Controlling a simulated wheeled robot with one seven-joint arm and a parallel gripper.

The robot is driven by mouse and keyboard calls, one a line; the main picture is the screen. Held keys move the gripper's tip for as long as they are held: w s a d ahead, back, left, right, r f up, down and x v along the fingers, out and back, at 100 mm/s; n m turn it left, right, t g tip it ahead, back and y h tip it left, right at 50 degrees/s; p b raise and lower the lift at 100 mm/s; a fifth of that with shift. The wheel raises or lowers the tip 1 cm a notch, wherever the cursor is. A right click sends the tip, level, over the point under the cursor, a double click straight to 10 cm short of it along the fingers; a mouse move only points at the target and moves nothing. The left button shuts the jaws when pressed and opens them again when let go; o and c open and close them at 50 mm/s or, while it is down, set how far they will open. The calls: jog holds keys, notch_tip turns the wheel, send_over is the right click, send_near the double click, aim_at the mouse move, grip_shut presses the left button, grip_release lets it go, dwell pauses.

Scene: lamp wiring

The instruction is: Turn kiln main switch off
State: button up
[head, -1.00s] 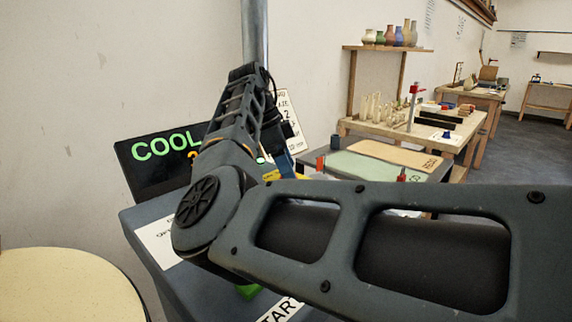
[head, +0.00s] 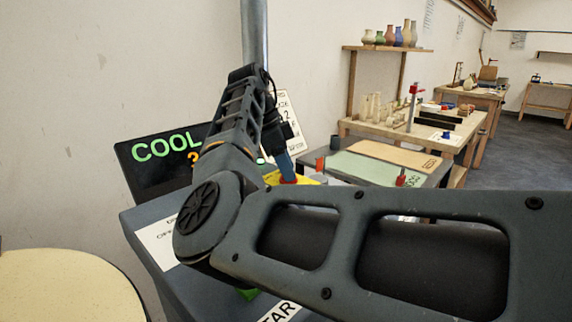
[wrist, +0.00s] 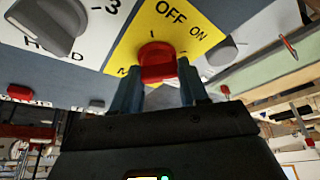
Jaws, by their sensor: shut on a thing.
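The kiln main switch is a red knob (wrist: 158,60) on a yellow plate (wrist: 128,42) marked OFF and ON in the wrist view. My gripper (wrist: 158,82) has its two blue fingers on either side of the red knob and is shut on it. Which mark the knob points to I cannot tell. In the head view the yellow plate (head: 311,179) shows on the kiln's control panel, with a blue finger of my gripper (head: 286,168) reaching down to it. My arm hides much of the panel there.
A grey dial (wrist: 50,22) is beside the yellow plate, and a smaller grey knob (wrist: 222,52) is on its other side. A black display (head: 140,168) reading COOL stands behind the panel. A round cream top (head: 60,285) is at the lower left. Workbenches (head: 430,135) stand further back.

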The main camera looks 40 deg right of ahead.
jog(key=shift+r, duration=0.15)
jog(key=n+t+h+p, duration=0.1)
jog(key=n+p, duration=0.3)
jog(key=p, duration=0.1)
jog(key=shift+s+r, duration=0.15)
jog(key=n+t+p, duration=0.1)
jog(key=n+p, duration=0.1)
jog(key=n+t+p, duration=0.1)
jog(key=n+p, duration=0.2)
jog(key=shift+s+a+n+t, duration=0.1)
jog(key=shift+s+n+t, duration=0.05)
jog(key=shift+n+t, duration=0.15)
jog(key=n+p, duration=0.2)
jog(key=n+t+p, duration=0.1)
jog(key=n+p, duration=0.1)
jog(key=shift+s+t+y, duration=0.1)
jog(key=shift+t+y, duration=0.2)
jog(key=shift+f+n+t+y+p, duration=0.2)
jog(key=shift+n+p, duration=0.25)
jog(key=shift+n, duration=0.5)
jog(key=shift+f+n+t+y+p, duration=0.1)
jog(key=shift+n+t+p, duration=0.3)
jog(key=shift+n, duration=0.55)
jog(key=o, duration=1.1)
jog(key=shift+c, duration=0.2)
